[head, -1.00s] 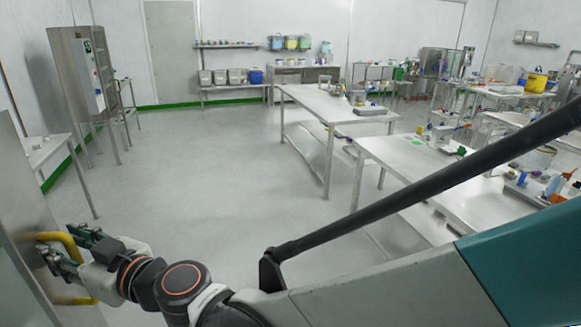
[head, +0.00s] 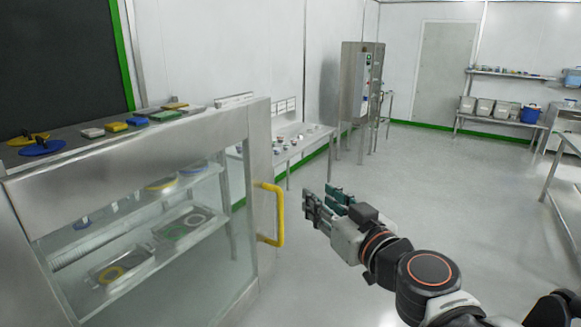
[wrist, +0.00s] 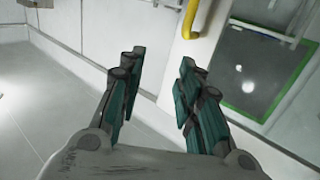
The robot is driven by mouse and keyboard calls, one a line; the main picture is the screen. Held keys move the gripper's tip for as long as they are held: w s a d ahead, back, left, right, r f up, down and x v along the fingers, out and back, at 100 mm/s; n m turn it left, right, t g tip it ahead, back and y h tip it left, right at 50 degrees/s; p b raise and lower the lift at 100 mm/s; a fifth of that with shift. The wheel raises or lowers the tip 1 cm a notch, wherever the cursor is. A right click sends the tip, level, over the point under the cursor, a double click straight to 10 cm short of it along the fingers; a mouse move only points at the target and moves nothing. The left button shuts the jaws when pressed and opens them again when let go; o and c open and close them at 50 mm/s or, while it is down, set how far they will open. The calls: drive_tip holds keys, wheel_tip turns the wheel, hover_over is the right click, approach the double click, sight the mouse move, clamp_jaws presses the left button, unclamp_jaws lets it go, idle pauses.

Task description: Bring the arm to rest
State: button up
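My gripper (head: 327,205) is in the middle of the head view, just right of the yellow door handle (head: 273,214) and apart from it. In the wrist view my gripper (wrist: 157,85) has its two green-padded fingers spread with nothing between them. The yellow handle also shows in the wrist view (wrist: 200,18), beyond the fingertips near the top. The handle is on the steel edge of a glass-fronted cabinet (head: 140,165). My arm reaches in from the lower right of the head view.
Trays and round parts lie behind the cabinet's glass. Blue, yellow and grey items lie on its top. A steel bench (head: 300,143) and a tall steel cabinet (head: 357,85) stand along the wall. Open floor (head: 440,180) lies to the right; a table leg stands at the right edge.

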drive_tip(key=s+d+f+m+g+h, duration=0.1)
drive_tip(key=s+d+f+g+h, duration=0.1)
drive_tip(key=s+f+g, duration=0.7)
drive_tip(key=s+d+f+m+h, duration=0.2)
drive_tip(key=s+d+f+h, duration=0.1)
drive_tip(key=s+d+f, duration=0.2)
drive_tip(key=shift+s+d+f+m+h, duration=0.35)
drive_tip(key=shift+d+f, duration=0.4)
drive_tip(key=shift+d, duration=0.3)
drive_tip(key=shift+w, duration=0.1)
